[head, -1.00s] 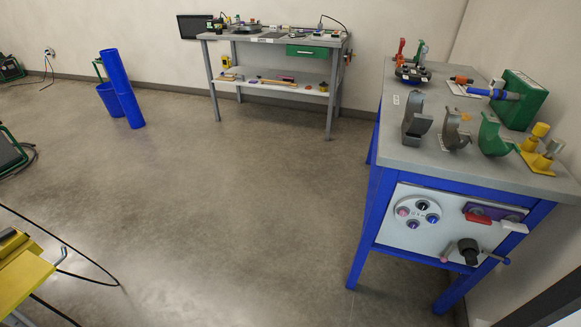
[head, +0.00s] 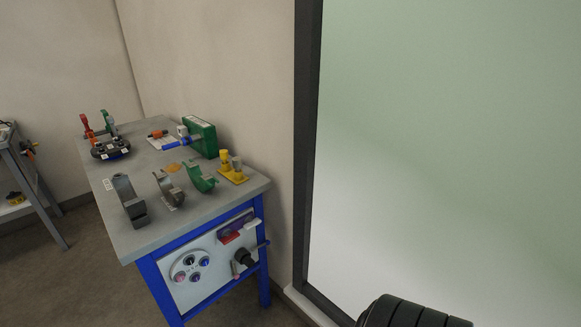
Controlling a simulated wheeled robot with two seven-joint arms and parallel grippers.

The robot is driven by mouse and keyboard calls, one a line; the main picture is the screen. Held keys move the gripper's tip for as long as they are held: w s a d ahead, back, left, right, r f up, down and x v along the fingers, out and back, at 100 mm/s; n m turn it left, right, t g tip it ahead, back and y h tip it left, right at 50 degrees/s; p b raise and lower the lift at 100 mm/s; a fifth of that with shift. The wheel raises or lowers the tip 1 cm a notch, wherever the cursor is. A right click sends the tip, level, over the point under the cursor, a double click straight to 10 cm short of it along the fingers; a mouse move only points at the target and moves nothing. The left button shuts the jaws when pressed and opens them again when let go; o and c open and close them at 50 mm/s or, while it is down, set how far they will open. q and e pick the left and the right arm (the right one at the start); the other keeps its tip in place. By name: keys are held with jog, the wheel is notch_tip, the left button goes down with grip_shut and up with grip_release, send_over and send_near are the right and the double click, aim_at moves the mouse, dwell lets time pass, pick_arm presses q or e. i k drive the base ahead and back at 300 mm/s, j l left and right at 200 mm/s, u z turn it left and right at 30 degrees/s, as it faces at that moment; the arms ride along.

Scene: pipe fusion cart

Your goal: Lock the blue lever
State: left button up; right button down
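The blue-framed cart (head: 195,236) stands left of centre, with a white panel (head: 212,283) on its front. On the panel's right side is a black hub (head: 244,258) with a thin bar through it. The bar's right end looks bluish-grey (head: 263,244) and its lower left end pink (head: 236,276). Above it are a red handle (head: 231,238) and a white handle (head: 252,223). I cannot tell for sure which part is the blue lever, or whether it is locked. A blue tool (head: 178,145) lies on the cart top. Neither gripper is in view.
The cart top holds grey and green clamps (head: 202,178), a yellow stand (head: 234,171) and a green box (head: 201,137). A dark-framed glass pane (head: 440,150) fills the right. A black ribbed part, probably my arm, shows at the bottom. Another table (head: 30,185) stands at left.

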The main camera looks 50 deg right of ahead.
aim_at(268, 242)
jog(key=z, duration=1.35)
